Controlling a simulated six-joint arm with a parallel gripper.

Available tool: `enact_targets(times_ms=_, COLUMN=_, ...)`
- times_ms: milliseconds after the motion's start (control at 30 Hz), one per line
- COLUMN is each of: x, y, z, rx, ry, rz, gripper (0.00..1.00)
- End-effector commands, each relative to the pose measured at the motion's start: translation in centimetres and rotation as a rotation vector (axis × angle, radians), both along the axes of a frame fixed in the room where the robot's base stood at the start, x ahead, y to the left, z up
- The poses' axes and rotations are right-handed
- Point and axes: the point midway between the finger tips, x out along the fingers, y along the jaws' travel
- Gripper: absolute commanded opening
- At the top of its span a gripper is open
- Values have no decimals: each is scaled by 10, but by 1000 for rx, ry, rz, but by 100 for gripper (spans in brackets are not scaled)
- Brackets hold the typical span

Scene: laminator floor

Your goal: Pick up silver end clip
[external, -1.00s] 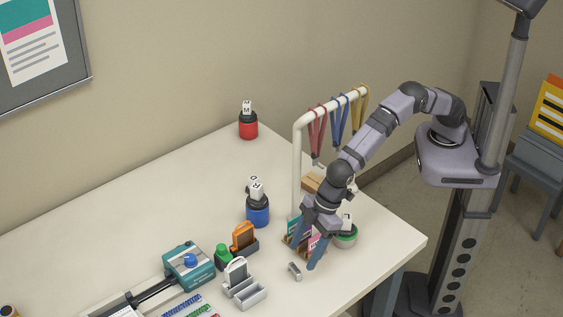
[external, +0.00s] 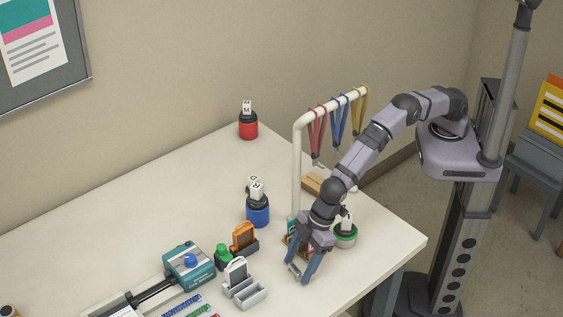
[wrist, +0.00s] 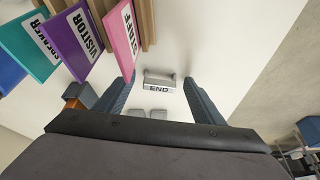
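The silver end clip (wrist: 159,83), labelled END, lies on the white table and shows ahead between my fingers in the wrist view. In the external view the clip (external: 294,271) is partly covered by my fingers. My gripper (external: 300,274) is open, pointing down at the clip, with its blue fingertips close to the table. In the wrist view my gripper (wrist: 158,86) has one finger on each side of the clip, with gaps on both sides. I cannot tell whether the fingertips reach down around it.
A rack of pink STAFF (wrist: 120,33), purple VISITOR (wrist: 76,40) and teal cards stands close to my gripper. A grey tray (external: 249,293) is left of the clip. The lanyard stand (external: 296,175) rises behind.

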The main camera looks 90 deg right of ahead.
Motion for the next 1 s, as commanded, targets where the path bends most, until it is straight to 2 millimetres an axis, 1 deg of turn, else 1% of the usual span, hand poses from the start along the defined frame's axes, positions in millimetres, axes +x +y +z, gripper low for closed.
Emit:
enact_targets(times_ms=33, x=0, y=0, z=0, rx=0, ry=0, rz=0, gripper=53)
enact_targets(times_ms=67, x=0, y=0, z=0, rx=0, ry=0, rz=0, gripper=46)
enact_targets(times_ms=100, x=0, y=0, z=0, rx=0, ry=0, rz=0, gripper=36)
enact_targets(times_ms=167, x=0, y=0, z=0, rx=0, ry=0, rz=0, gripper=22)
enact_targets(times_ms=200, x=0, y=0, z=0, rx=0, ry=0, rz=0, gripper=19)
enact_targets(times_ms=467, x=0, y=0, z=1, rx=1, ry=-1, rz=0, gripper=19)
enact_targets(times_ms=567, x=0, y=1, z=5, rx=1, ry=-2, rz=0, gripper=19)
enact_targets(times_ms=667, x=1, y=1, z=13, rx=3, ry=-3, rz=0, gripper=19)
enact_targets(times_ms=767, x=1, y=1, z=27, rx=3, ry=-4, rz=1, gripper=19)
enact_targets(times_ms=1000, x=1, y=1, z=68, rx=4, ry=-3, rz=-1, gripper=19)
